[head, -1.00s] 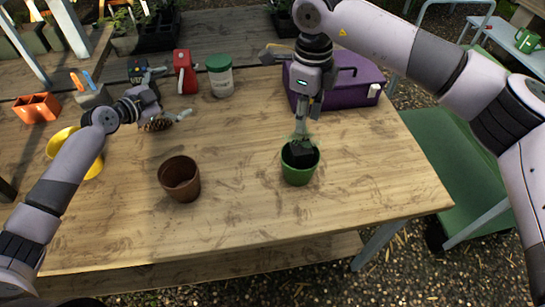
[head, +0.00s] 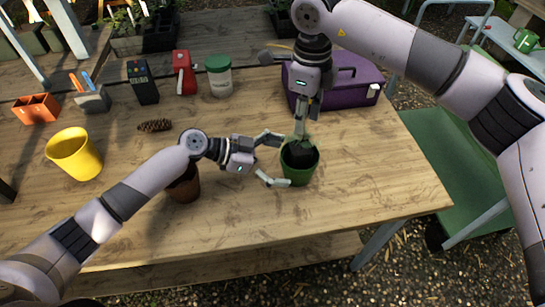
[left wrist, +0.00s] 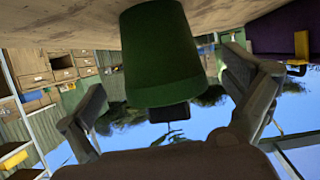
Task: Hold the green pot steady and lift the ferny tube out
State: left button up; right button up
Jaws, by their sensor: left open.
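The green pot (head: 299,172) stands upright on the table. The dark tube (head: 298,153) sits in its mouth with pale ferny leaves (head: 300,132) above. My left gripper (head: 273,160) is open at the pot's left side, fingers pointing toward it. In the left wrist view the picture is upside down, and the green pot (left wrist: 160,55) shows ahead between the two spread fingers (left wrist: 170,110), with no clear contact. My right gripper (head: 303,112) points straight down above the pot at the leaves. Its fingertips are too small and overlapped to tell whether they grip.
A brown pot (head: 185,186) stands left, partly behind my left arm. A yellow pot (head: 76,155), a pinecone (head: 155,126), a white jar with green lid (head: 220,77) and a purple box (head: 345,85) stand around. The table's front is clear.

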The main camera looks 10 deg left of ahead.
aim_at(290, 162)
pick_arm(q)
jog(key=x, duration=0.5)
jog(key=shift+a, duration=0.1)
jog(key=shift+c, duration=0.6)
